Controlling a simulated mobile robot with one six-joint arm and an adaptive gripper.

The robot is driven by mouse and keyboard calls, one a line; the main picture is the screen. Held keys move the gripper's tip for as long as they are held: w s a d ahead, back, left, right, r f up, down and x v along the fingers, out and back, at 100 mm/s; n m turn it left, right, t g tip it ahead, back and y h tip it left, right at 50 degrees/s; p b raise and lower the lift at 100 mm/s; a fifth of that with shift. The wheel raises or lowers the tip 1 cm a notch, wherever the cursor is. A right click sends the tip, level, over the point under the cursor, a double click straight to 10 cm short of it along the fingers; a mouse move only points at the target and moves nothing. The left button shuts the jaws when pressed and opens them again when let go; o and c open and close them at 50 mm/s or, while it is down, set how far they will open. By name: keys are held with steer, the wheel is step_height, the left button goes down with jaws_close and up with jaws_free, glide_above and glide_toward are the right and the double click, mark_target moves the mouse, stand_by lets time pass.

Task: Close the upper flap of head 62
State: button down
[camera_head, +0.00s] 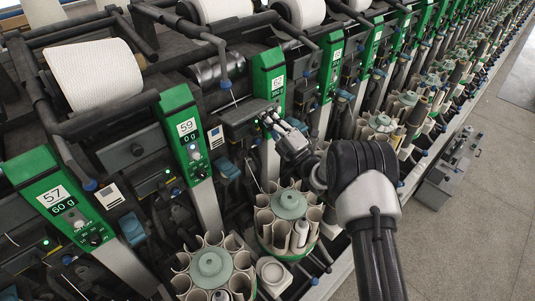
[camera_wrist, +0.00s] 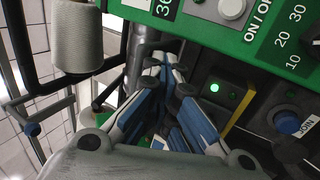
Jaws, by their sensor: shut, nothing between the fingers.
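My gripper (camera_head: 270,120) reaches over the machine to the head whose green panel (camera_head: 268,76) carries a two-digit label too small to read surely. In the head view its fingertips are beside a dark box-like cover (camera_head: 240,118) at the left of that panel; I cannot tell if they touch it or if this is the upper flap. In the wrist view my gripper (camera_wrist: 163,75) has its blue-padded fingers drawn together, with nothing between them. The green panel (camera_wrist: 235,40) with a white ON/OFF button is above right. The flap's position is not clear.
Heads labelled 57 (camera_head: 60,205) and 59 (camera_head: 180,125) stand at the left. White yarn cones (camera_head: 95,72) sit above. Round bobbin magazines (camera_head: 212,265) stand in front, below my arm. A blue JOIN button (camera_wrist: 288,122) is close right of the fingers.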

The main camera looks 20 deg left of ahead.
mark_target(263, 105)
steer(key=shift+a+r, duration=0.15)
steer(key=shift+r, duration=0.85)
steer(key=shift+w+a+r, duration=0.2)
steer(key=shift+r, duration=0.7)
steer(key=shift+w+a+r+b, duration=0.3)
steer(key=shift+a+r+b, duration=0.2)
steer(key=shift+r, duration=0.1)
